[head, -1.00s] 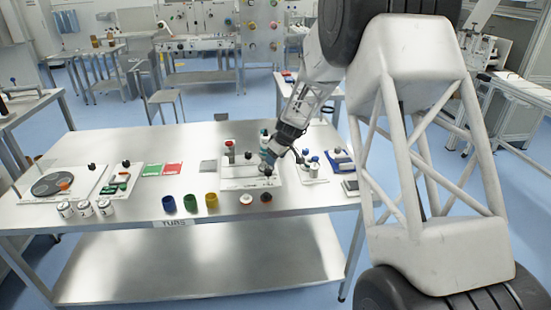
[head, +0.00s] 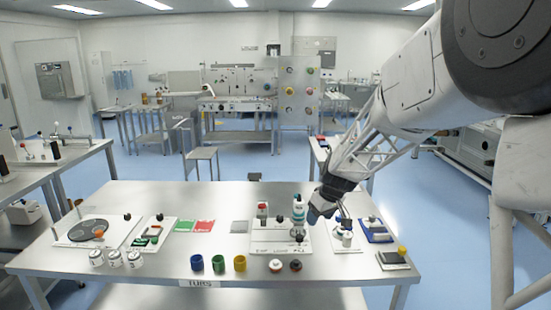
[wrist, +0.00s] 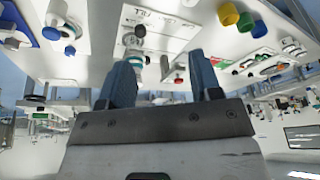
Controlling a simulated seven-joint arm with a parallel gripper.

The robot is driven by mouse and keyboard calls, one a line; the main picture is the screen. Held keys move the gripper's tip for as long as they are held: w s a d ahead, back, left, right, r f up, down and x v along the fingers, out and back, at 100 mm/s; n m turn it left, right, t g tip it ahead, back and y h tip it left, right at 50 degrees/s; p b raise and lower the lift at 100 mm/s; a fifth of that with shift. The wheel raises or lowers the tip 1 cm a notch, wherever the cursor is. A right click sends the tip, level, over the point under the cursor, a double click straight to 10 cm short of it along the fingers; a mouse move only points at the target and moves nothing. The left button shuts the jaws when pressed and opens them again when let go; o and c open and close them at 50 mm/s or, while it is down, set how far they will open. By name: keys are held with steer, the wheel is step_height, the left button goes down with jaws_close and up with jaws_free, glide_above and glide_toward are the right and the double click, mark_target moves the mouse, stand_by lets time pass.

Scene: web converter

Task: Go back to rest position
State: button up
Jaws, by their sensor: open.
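My gripper (head: 313,213) is over the right part of the steel table, beside a white bottle with a teal band (head: 298,211) on a white board (head: 265,242). In the wrist view my gripper (wrist: 163,72) has two blue fingers spread apart with nothing held between them. The wrist picture is upside down, with the table above. The head view does not show clearly how far the fingertips are from the bottle or board.
Blue (head: 197,263), green (head: 218,264) and yellow (head: 240,263) tubs stand near the table's front edge. White cans (head: 114,258) and a board with a dark disc (head: 85,231) are at left. A blue tray (head: 375,230) lies at right.

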steer(key=s+d+r+m+h, duration=0.15)
steer(key=s+r, duration=0.25)
steer(key=s, duration=0.6)
steer(key=s+d+r+m+y, duration=0.15)
steer(key=s+r, duration=0.25)
steer(key=s, duration=0.6)
steer(key=s+d+m+h, duration=0.1)
steer(key=s+m, duration=0.3)
steer(key=s, duration=2)
steer(key=shift+d+f+h, duration=0.35)
steer(key=shift+h, duration=0.55)
